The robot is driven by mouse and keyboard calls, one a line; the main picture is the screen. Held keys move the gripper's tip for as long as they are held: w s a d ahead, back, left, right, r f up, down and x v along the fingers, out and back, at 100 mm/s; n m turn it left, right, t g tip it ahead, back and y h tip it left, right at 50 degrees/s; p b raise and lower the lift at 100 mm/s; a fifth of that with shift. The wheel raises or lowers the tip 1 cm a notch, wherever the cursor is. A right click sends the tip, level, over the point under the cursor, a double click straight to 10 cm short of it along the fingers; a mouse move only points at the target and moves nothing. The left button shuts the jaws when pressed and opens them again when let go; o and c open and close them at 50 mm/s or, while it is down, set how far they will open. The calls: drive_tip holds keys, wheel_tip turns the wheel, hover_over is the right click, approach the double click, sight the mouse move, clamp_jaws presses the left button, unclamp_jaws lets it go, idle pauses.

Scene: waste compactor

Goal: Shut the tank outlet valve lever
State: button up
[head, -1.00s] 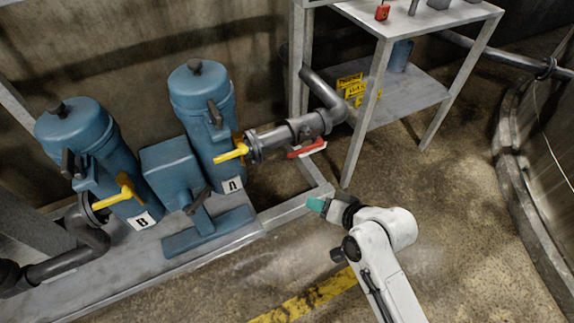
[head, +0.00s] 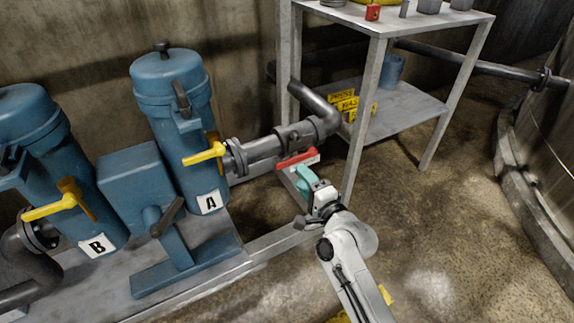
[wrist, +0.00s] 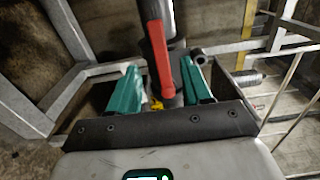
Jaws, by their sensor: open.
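A red lever (head: 296,158) sits at the underside of the grey valve and pipe (head: 295,132) that runs right from vessel A; I take it for the tank outlet valve lever. My gripper (head: 304,182) has teal fingers and is just below and in front of this lever. In the wrist view my gripper (wrist: 160,80) is open, and the red lever (wrist: 158,55) shows between its two fingers, with a gap on each side. How far the lever reaches in depth between the fingers I cannot tell.
Blue vessels A (head: 175,125) and B (head: 50,165) stand at left, with yellow levers (head: 205,154) on their pipes. A metal shelf (head: 405,108) stands right of the lever, its leg close to my gripper. Open floor (head: 440,230) lies at right.

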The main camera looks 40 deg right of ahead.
sight(290, 163)
drive_tip(key=b+x, duration=0.1)
drive_tip(key=x, duration=0.7)
drive_tip(key=shift+w, duration=0.15)
drive_tip(key=shift+c, duration=0.2)
drive_tip(key=shift+f, duration=0.1)
clamp_jaws()
